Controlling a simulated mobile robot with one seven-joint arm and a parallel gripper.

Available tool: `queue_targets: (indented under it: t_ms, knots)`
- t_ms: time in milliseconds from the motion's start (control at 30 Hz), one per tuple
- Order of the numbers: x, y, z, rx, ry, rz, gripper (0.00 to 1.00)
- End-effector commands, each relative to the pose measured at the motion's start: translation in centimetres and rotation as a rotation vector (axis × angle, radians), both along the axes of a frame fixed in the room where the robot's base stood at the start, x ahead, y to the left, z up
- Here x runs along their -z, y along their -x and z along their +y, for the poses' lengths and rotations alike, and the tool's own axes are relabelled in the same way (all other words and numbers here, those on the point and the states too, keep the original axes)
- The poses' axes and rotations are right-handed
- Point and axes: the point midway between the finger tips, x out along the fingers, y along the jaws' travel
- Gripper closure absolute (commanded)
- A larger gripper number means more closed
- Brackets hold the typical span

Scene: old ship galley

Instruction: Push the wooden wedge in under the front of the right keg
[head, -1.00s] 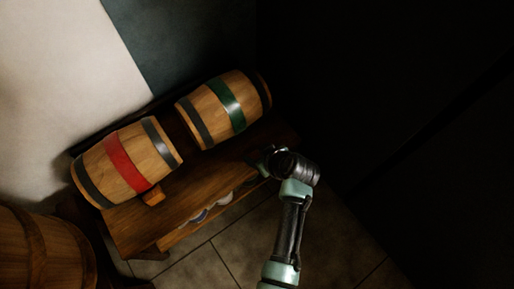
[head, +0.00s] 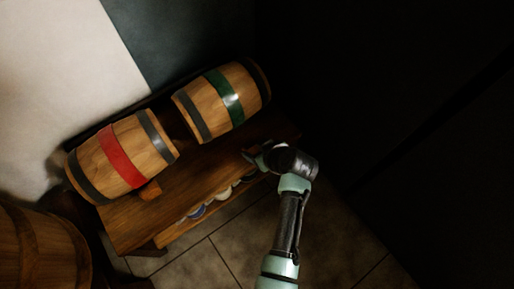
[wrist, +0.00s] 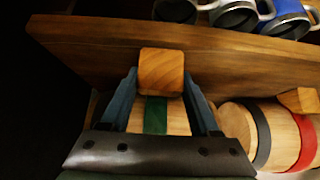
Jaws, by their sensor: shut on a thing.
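The right keg (head: 222,101), with a green band, lies on its side on a wooden bench (head: 190,180). Its green band also shows in the wrist view (wrist: 155,115), beyond my fingers. My gripper (head: 258,157) is over the bench's front part, in front of this keg. In the wrist view my gripper (wrist: 160,78) is shut on the wooden wedge (wrist: 161,68), a pale block between the two fingertips. The wedge appears in front of the keg; whether it touches the keg or the bench I cannot tell.
The left keg (head: 121,157), with a red band, has another wedge (head: 150,190) at its front. Several mugs (wrist: 235,14) sit on a shelf under the bench top. A large barrel (head: 40,250) stands at lower left. Dark space lies to the right.

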Motion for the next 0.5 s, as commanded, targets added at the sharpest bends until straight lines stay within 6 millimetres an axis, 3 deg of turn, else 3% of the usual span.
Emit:
queue_targets:
  t_ms: [500]
  knots:
    - [0.1, -1.8, 1.3, -0.001, 0.001, -0.002, 0.69]
